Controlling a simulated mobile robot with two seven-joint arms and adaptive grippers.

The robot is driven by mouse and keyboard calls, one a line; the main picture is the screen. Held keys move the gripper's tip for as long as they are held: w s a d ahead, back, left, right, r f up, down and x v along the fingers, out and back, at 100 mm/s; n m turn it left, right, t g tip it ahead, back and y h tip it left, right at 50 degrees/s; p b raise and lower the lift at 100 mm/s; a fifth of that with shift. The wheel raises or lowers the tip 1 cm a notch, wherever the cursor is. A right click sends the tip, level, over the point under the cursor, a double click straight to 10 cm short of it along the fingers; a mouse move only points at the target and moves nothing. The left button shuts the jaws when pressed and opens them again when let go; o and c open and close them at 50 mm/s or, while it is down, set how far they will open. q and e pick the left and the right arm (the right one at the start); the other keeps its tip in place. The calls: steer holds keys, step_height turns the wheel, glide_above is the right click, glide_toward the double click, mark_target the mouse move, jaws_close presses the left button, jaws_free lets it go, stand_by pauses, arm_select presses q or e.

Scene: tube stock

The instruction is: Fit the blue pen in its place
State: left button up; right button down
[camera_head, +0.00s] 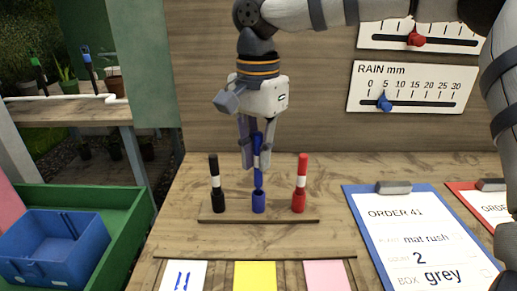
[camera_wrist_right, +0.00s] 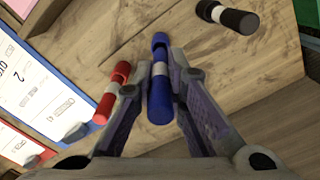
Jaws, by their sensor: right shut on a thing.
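The blue pen (camera_head: 258,147) is upright between the fingers of my right gripper (camera_head: 257,160), which points down and is shut on it. The pen also shows between the fingers in the right wrist view (camera_wrist_right: 160,100). Its lower end is at the mouth of the blue holder (camera_head: 258,203), the middle one on a wooden strip (camera_head: 238,217); I cannot tell whether the tip is inside. The blue pen stands higher than the black pen (camera_head: 213,166) and the red pen (camera_head: 302,166), which are upright in holders on either side. My left gripper is not in view.
White, yellow (camera_head: 255,275) and pink cards lie in front of the strip. A blue clipboard (camera_head: 352,212) lies to the right. A green tray (camera_head: 128,232) with a blue box (camera_head: 55,237) stands at left. A gauge board (camera_head: 412,87) is on the back wall.

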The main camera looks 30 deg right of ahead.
mark_target(258, 133)
steer(key=shift+f, duration=0.5)
steer(key=shift+f, duration=0.15)
steer(key=shift+f, duration=1.4)
steer(key=c, duration=1.5)
jaws_free()
steer(key=shift+c, duration=0.2)
steer(key=shift+r, duration=0.1)
step_height(258, 133, up, 12)
steer(key=shift+f, duration=0.1)
